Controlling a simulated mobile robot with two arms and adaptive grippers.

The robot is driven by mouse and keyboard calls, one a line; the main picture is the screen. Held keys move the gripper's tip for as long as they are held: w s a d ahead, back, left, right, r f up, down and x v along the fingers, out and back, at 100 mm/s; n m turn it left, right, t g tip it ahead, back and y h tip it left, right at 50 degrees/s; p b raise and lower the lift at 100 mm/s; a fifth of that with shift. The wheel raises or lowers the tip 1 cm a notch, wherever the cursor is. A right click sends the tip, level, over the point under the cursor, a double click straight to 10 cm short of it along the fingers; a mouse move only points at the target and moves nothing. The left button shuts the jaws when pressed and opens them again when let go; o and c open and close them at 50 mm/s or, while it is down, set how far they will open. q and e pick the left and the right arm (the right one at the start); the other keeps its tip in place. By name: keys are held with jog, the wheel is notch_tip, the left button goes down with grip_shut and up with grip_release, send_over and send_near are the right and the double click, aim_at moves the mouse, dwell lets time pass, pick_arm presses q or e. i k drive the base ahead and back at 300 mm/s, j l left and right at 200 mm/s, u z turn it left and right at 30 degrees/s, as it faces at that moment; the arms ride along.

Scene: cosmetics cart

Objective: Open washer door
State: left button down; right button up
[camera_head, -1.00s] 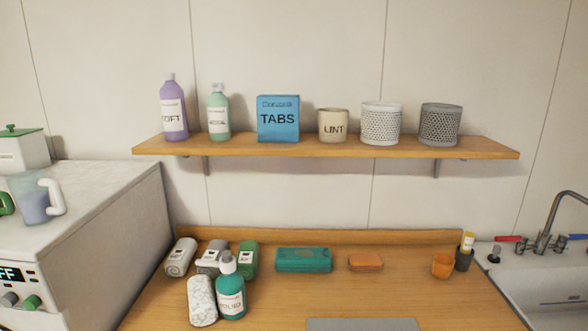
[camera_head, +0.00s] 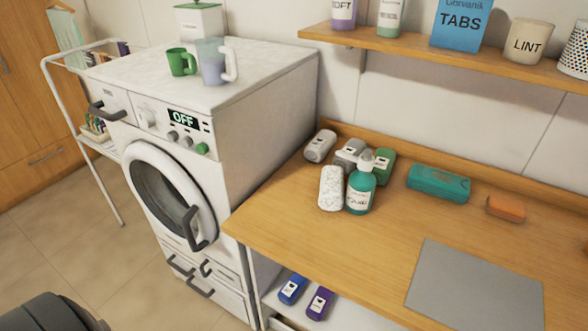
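The white washer (camera_head: 262,135) stands left of the wooden counter. A dark grey curved handle (camera_head: 193,229) sits at the door's lower right side. The display (camera_head: 184,119) reads OFF, with several knobs below it. Neither of my grippers is in view. A dark rounded shape shows at the bottom left edge, and I cannot tell what it is.
The wooden counter (camera_head: 300,235) juts out right of the washer, holding several bottles and a grey mat (camera_head: 475,288). A white cart (camera_head: 95,150) stands left of the washer. A green mug (camera_head: 181,62) and a pitcher (camera_head: 213,65) stand on top. The tiled floor (camera_head: 60,235) in front looks mostly clear.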

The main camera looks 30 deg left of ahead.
aim_at(138, 153)
jog(key=u, duration=1.9)
